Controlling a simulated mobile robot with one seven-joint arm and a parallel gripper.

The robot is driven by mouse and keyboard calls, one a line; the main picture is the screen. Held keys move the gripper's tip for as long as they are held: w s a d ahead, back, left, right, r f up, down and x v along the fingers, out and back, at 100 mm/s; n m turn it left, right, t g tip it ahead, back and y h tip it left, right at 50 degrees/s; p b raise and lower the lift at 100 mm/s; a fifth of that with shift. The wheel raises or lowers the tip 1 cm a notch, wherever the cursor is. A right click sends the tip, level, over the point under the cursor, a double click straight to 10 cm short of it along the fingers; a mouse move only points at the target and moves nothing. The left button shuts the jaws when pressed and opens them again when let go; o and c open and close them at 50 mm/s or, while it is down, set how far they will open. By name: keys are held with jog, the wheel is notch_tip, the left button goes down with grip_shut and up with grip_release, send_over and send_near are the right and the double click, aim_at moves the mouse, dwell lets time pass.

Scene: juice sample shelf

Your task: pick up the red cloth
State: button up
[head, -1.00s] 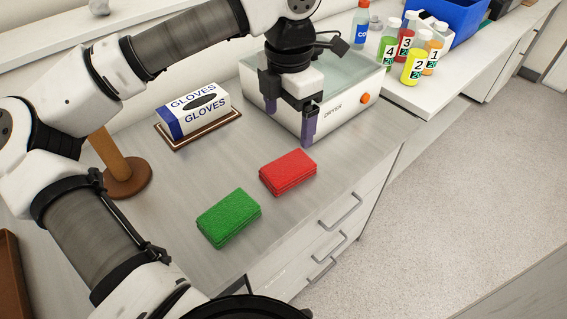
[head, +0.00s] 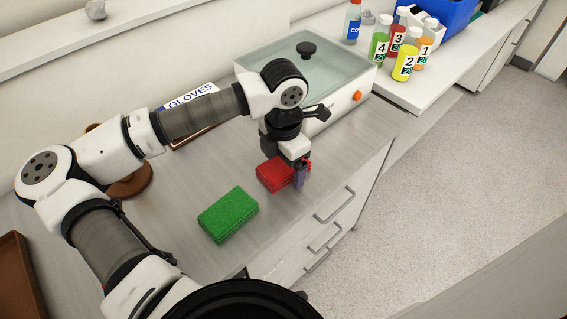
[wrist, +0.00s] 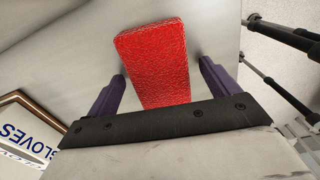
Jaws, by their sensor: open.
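The red cloth (head: 270,175) is a folded stack on the grey counter, partly hidden behind my gripper in the head view. In the wrist view the red cloth (wrist: 155,62) lies between the two purple fingers, with a gap on each side. My gripper (head: 300,176) points down at the cloth and is open. Its fingers also show in the wrist view (wrist: 160,88), one on either side of the cloth, and nothing is held.
A folded green cloth (head: 228,214) lies to the left of the red one. A gloves box (head: 192,97) is partly hidden by my arm. The counter's drawer edge is close on the right.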

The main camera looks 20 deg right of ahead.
aim_at(284, 164)
jog(key=c, duration=1.1)
jog(key=shift+o, duration=0.2)
notch_tip(284, 164, up, 20)
jog(key=b, duration=0.3)
jog(key=shift+b, duration=0.35)
jog(key=o, duration=0.4)
jog(key=c, duration=0.3)
